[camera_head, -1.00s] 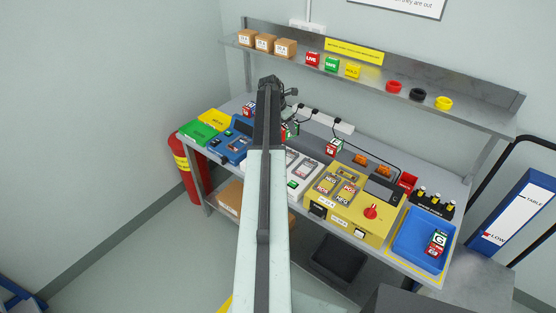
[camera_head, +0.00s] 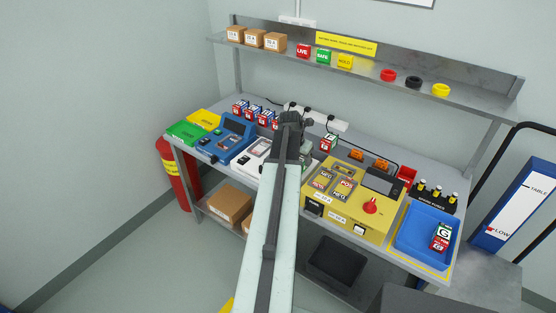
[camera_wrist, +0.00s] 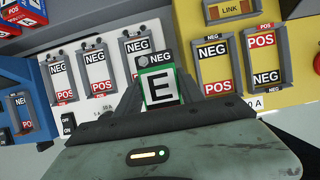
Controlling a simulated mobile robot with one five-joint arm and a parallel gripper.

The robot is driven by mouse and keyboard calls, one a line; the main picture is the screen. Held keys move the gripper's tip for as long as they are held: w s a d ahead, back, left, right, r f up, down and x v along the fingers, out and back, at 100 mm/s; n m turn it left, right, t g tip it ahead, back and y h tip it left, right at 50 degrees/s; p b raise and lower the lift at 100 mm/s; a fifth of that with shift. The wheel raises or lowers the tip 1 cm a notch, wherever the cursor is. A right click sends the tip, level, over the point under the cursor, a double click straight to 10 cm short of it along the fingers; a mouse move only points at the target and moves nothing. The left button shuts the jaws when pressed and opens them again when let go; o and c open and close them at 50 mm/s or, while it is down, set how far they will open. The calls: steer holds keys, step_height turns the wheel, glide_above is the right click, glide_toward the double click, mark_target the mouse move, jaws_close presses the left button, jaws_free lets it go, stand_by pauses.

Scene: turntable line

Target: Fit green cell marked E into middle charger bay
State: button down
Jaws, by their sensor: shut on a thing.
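The green cell marked E (camera_wrist: 160,88) is held in my gripper (camera_wrist: 160,101), its NEG end pointing away from me. In the wrist view it stands over the lower right of the rightmost bay (camera_wrist: 137,46) of the white charger (camera_wrist: 112,111). The middle bay (camera_wrist: 97,68) and left bay (camera_wrist: 60,75) show to its left, both looking empty with NEG and POS labels. I cannot tell the height of the cell above the charger. In the head view my arm covers much of the white charger (camera_head: 252,157) and hides the cell.
Several red and blue cells (camera_head: 254,112) stand behind. A blue tray (camera_head: 412,246) with a red-and-green G cell is at far right. A shelf (camera_head: 470,101) runs above.

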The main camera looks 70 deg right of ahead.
steer(key=w+d, duration=0.3)
steer(key=w, duration=0.1)
steer(key=w+d+f+b, duration=0.1)
steer(key=w+d, duration=0.2)
steer(key=w, duration=0.1)
steer(key=w+d, duration=0.3)
steer(key=w, duration=0.1)
steer(key=shift+f, duration=0.15)
steer(key=f+b, duration=0.2)
steer(key=b, duration=0.1)
steer(key=f+b, duration=0.1)
steer(key=f, duration=0.1)
steer(key=shift+w+d, duration=0.15)
steer(key=shift+w, duration=0.15)
steer(key=shift+r, duration=0.2)
steer(key=shift+f, duration=0.1)
steer(key=c, duration=0.7)
jaws_free()
steer(key=p+v, duration=1.1)
steer(key=v, duration=0.1)
